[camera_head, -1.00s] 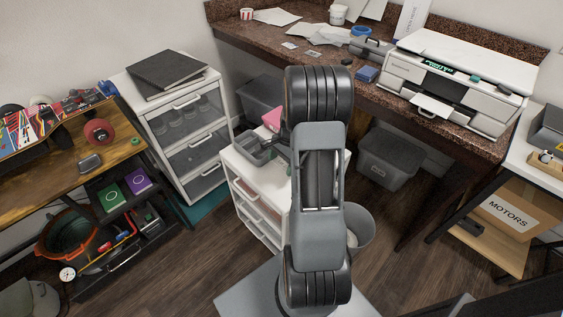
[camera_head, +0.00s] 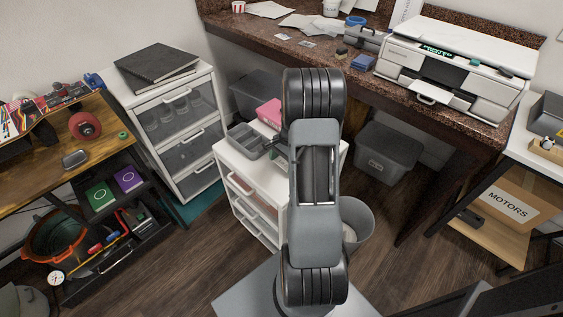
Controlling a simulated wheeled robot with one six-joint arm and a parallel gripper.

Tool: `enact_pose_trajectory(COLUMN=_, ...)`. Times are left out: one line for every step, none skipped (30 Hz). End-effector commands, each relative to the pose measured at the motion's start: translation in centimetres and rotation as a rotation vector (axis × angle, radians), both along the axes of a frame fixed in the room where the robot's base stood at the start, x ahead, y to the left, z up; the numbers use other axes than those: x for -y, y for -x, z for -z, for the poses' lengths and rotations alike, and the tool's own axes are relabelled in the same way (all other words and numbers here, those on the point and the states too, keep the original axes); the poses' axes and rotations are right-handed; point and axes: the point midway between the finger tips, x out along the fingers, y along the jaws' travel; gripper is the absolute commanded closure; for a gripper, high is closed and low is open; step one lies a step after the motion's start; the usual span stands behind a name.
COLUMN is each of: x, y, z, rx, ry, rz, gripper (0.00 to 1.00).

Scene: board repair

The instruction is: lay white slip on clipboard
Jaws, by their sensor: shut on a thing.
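I cannot tell whether any of these is the white slip. I cannot make out a clipboard for certain. Dark flat folders (camera_head: 155,66) lie on the white drawer unit at the left.
A low white drawer cart (camera_head: 240,166) stands behind my arm, bearing a grey tray (camera_head: 246,140) and a pink object (camera_head: 268,112). A white printer (camera_head: 445,80) stands on the counter. A grey bin (camera_head: 358,222) stands right of my arm. Dark floor is open at the lower left.

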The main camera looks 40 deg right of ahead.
Motion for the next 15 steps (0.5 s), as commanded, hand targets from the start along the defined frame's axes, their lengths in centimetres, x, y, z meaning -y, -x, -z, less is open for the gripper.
enact_pose_trajectory(x=0.04, y=0.0, z=0.02, rx=0.0, ry=0.0, rz=0.0, gripper=0.37)
enact_pose_trajectory(x=0.04, y=0.0, z=0.02, rx=0.0, ry=0.0, rz=0.0, gripper=0.37)
enact_pose_trajectory(x=0.04, y=0.0, z=0.01, rx=0.0, ry=0.0, rz=0.0, gripper=0.37)
enact_pose_trajectory(x=0.04, y=0.0, z=0.01, rx=0.0, ry=0.0, rz=0.0, gripper=0.37)
enact_pose_trajectory(x=0.04, y=0.0, z=0.01, rx=0.0, ry=0.0, rz=0.0, gripper=0.37)
enact_pose_trajectory(x=0.03, y=-0.01, z=0.0, rx=0.0, ry=0.0, rz=0.0, gripper=0.37)
enact_pose_trajectory(x=0.03, y=-0.01, z=0.0, rx=0.0, ry=0.0, rz=0.0, gripper=0.37)
enact_pose_trajectory(x=0.03, y=-0.01, z=0.0, rx=0.0, ry=0.0, rz=0.0, gripper=0.09)
enact_pose_trajectory(x=0.03, y=-0.01, z=0.0, rx=0.0, ry=0.0, rz=0.0, gripper=0.06)
enact_pose_trajectory(x=0.03, y=-0.01, z=0.0, rx=0.0, ry=0.0, rz=0.0, gripper=0.03)
enact_pose_trajectory(x=0.02, y=-0.01, z=0.0, rx=0.0, ry=0.0, rz=0.0, gripper=0.0)
enact_pose_trajectory(x=0.02, y=-0.01, z=0.0, rx=0.0, ry=0.0, rz=0.0, gripper=0.0)
enact_pose_trajectory(x=0.02, y=-0.01, z=0.0, rx=0.0, ry=0.0, rz=0.0, gripper=0.0)
enact_pose_trajectory(x=0.02, y=-0.01, z=0.0, rx=0.0, ry=0.0, rz=0.0, gripper=0.0)
enact_pose_trajectory(x=0.02, y=-0.01, z=0.0, rx=0.0, ry=0.0, rz=0.0, gripper=0.0)
